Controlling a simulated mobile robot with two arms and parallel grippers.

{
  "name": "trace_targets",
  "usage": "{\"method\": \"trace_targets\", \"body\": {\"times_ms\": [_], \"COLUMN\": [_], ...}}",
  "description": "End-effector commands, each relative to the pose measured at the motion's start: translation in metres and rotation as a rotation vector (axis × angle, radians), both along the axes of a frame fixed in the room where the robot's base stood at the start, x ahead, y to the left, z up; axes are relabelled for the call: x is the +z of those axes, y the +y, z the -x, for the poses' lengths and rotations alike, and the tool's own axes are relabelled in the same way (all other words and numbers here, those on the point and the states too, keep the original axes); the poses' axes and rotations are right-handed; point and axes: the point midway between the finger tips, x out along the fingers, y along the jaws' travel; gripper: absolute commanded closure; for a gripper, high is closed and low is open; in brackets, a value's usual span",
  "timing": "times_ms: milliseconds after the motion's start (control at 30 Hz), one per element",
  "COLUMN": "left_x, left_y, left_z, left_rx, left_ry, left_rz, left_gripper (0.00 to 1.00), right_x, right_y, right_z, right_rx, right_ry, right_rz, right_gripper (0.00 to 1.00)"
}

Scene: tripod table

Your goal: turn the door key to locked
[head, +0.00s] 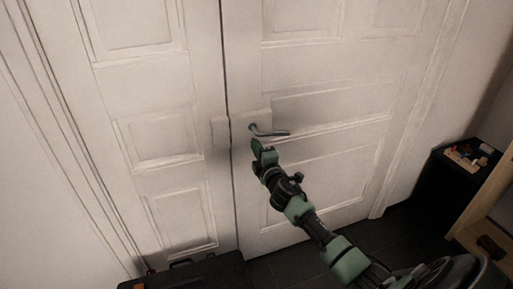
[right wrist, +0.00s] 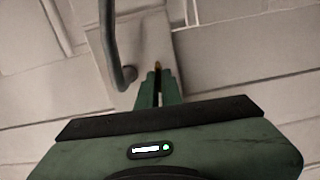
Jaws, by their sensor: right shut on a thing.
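The white door (head: 330,165) is closed, with a dark lever handle (head: 272,133) on a pale plate near its left edge. My right gripper (head: 257,149) is at the door just below the handle. In the right wrist view its narrow fingers (right wrist: 158,85) are shut on the door key (right wrist: 157,65). Only a small brass-coloured bit of the key shows at the fingertips, against the plate. The key's turn angle cannot be made out, and the gripper hides the key in the head view. My left gripper is not in view.
The lever handle (right wrist: 110,45) is close beside the fingers in the right wrist view. A dark case (head: 195,273) is on the floor at the lower left. A black box with small items (head: 452,185) and a wooden piece of furniture (head: 490,205) are at the right.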

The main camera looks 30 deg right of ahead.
Motion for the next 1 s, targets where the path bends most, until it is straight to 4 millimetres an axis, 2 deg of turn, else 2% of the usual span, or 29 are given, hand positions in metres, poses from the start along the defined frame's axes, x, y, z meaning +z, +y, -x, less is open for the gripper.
{"method": "trace_targets", "body": {"times_ms": [667, 767, 1000], "left_x": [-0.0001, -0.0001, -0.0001], "left_y": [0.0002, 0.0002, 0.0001], "left_z": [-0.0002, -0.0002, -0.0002], "left_rx": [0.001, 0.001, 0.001], "left_ry": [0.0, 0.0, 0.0], "left_rz": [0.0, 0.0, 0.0], "left_gripper": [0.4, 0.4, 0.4], "right_x": [-0.0013, -0.0012, -0.0007], "right_y": [-0.0006, -0.0006, -0.0004], "right_z": [0.0002, 0.0002, 0.0001], "right_rx": [-0.001, -0.001, -0.001], "right_ry": [0.018, 0.018, 0.016], "right_rz": [0.066, 0.066, 0.064], "right_gripper": [1.0, 0.75, 0.72]}}
